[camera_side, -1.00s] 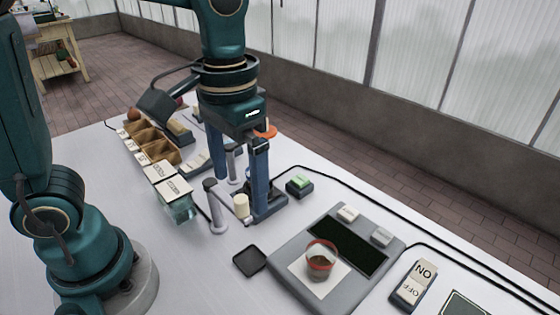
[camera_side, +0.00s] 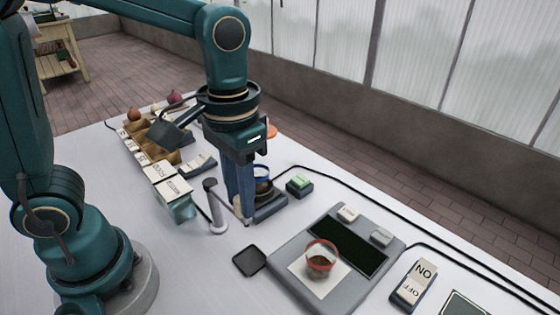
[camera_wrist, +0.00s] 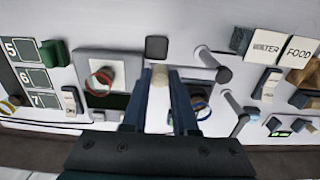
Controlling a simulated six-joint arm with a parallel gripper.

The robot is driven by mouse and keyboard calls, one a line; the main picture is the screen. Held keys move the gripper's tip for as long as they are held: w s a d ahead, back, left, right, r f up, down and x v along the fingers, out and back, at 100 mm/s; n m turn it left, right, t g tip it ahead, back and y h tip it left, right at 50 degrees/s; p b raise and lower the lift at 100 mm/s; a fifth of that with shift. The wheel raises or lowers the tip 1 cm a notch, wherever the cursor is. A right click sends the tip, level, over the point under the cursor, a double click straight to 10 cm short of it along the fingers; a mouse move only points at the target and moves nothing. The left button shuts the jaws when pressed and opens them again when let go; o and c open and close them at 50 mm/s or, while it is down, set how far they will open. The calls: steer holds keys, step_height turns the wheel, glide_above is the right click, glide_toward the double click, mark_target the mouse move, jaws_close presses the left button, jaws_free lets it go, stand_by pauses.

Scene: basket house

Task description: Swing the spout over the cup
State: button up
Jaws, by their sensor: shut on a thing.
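The spout is a grey post (camera_side: 213,205) with a thin arm; its cream end knob (camera_wrist: 160,75) lies between my fingertips in the wrist view. My gripper (camera_side: 242,212) points straight down and is shut on the knob, which its fingers hide in the side view. A cup with a blue rim (camera_side: 262,178) stands on a dark base just right of my fingers. It also shows in the wrist view (camera_wrist: 203,107), right of the fingers and partly hidden. Another cup, with a red rim (camera_side: 321,260) and brown contents, stands farther right.
The red-rimmed cup stands on a grey scale-like unit (camera_side: 285,287). A small black pad (camera_side: 249,262) lies in front. A green button (camera_side: 299,182), an ON/OFF switch (camera_side: 413,284) and a dark cable are to the right. Labelled blocks (camera_side: 173,188) and bins (camera_side: 140,143) are left.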

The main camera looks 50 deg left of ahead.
stand_by(0.4)
steer(key=shift+w+a, duration=0.25)
steer(key=shift+w, duration=0.7)
steer(key=shift+w+a, duration=0.25)
steer(key=shift+w, duration=0.65)
steer(key=shift+w+a, duration=0.5)
steer(key=shift+w, duration=0.35)
steer(key=shift+w+a, duration=0.5)
steer(key=shift+w, duration=0.3)
steer(key=shift+w+a, duration=0.1)
steer(key=shift+w+a, duration=0.45)
steer(key=shift+a, duration=0.35)
steer(key=shift+w+a, duration=0.4)
steer(key=shift+a, duration=0.35)
